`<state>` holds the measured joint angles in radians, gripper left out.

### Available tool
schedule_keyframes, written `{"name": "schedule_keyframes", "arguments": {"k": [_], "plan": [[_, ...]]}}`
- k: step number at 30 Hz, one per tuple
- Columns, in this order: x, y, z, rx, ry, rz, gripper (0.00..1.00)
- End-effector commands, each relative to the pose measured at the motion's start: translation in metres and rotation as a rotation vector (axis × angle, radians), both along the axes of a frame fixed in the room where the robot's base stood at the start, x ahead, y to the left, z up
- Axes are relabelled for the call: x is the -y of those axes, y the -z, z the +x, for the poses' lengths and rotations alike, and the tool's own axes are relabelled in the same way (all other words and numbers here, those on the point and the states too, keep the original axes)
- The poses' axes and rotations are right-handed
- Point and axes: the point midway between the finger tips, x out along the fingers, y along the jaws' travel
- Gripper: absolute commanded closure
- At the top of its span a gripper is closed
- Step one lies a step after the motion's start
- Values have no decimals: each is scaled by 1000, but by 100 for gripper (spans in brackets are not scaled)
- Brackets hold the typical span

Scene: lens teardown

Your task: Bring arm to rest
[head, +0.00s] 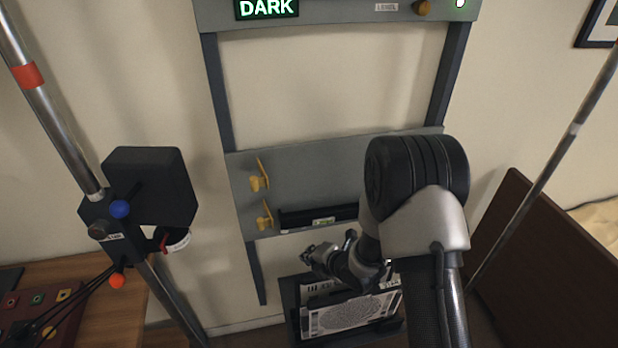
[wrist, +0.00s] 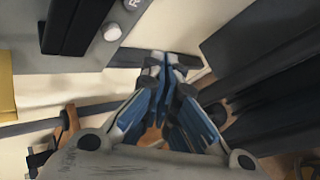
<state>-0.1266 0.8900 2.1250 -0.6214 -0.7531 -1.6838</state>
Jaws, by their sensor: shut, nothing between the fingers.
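My gripper (head: 322,258) shows in the head view below the grey panel, in front of the wall and above a dark bin. In the wrist view my gripper (wrist: 167,66) has its fingertips together, with nothing between them. It hangs clear of the panel's lower edge as far as I can see. My arm comes up from the bottom right of the head view and hides part of the panel's right side.
A grey panel (head: 300,160) with yellow levers (head: 259,183) and a black ledge (head: 318,217) stands ahead. A dark bin (head: 294,318) holds printed sheets (head: 350,316). A metal pole (head: 45,110) with a black box (head: 150,185) stands left. A brown board (head: 540,260) stands right.

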Motion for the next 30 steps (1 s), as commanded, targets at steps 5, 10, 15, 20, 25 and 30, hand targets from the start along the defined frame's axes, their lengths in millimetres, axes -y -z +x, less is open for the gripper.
{"name": "schedule_keyframes", "arguments": {"k": [5,10,15,20,25,30], "plan": [[5,-8,3,-8,28,1,100],[36,-62,15,-74,230,25,100],[87,-139,3,-186,581,113,100],[129,-203,-36,-284,921,250,100],[160,-257,-99,-389,1270,442,100],[175,-291,-179,-505,1595,660,100]]}}
